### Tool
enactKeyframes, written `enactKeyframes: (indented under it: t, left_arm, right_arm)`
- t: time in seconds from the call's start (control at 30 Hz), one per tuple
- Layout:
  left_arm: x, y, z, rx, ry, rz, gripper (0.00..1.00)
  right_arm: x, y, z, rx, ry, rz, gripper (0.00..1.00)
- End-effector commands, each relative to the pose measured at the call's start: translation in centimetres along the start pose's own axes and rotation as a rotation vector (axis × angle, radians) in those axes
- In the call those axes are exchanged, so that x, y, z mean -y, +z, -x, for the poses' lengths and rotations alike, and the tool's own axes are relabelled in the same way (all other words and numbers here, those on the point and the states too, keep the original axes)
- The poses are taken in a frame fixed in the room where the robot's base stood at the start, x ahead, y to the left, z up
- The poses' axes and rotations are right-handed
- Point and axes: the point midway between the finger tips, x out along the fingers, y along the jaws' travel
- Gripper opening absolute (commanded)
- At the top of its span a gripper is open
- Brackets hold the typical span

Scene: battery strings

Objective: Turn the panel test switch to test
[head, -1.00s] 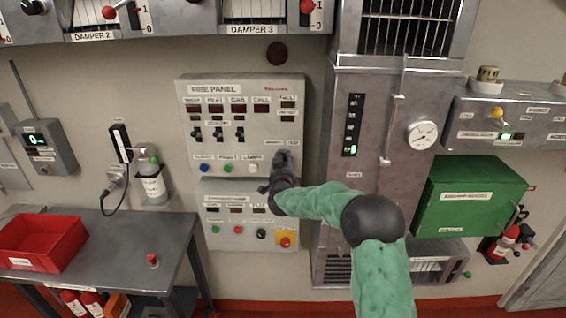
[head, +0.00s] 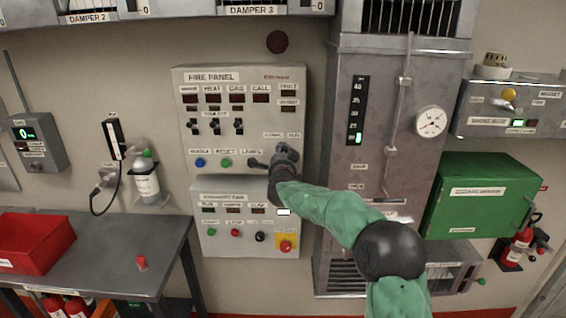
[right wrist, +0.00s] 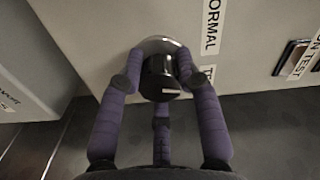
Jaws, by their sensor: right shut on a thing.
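The grey fire panel (head: 245,160) is on the wall in the head view. My right gripper (head: 279,163) is at the panel's lower right corner and covers the switch there. In the right wrist view its purple fingers (right wrist: 159,82) are closed around a black round knob (right wrist: 158,72) with a short white mark low on its face. A NORMAL label (right wrist: 211,25) is beside the knob. A second label starting with T (right wrist: 208,74) is partly hidden by a finger. I cannot tell which label the mark points to. My left gripper is out of view.
An ON TEST indicator (right wrist: 290,58) lies beyond the labels. A lower panel (head: 222,245) with buttons and a red knob on yellow (head: 286,246) is just below. A grey cabinet with a gauge (head: 431,121) stands right of my gripper. A table (head: 130,245) is at left.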

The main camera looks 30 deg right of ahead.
Motion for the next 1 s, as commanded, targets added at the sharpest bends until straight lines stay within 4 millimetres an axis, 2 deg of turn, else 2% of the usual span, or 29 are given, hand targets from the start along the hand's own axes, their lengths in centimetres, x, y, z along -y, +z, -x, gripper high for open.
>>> enactKeyframes:
  t: [0.03,0.4,0.7,1.0]
  left_arm:
    - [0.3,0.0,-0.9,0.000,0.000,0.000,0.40]
    - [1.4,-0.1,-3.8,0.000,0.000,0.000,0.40]
    - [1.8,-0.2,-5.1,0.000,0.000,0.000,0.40]
    - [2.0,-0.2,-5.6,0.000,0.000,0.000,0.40]
  right_arm:
    - [0.0,-0.4,0.0,-0.010,-0.007,-0.048,0.02]
    - [0.0,-0.4,0.0,-0.010,-0.008,-0.376,0.02]
    - [-0.1,-0.5,0.0,-0.009,-0.006,-0.552,0.02]
    - [-0.1,-0.4,-0.1,-0.009,-0.004,-0.624,0.02]
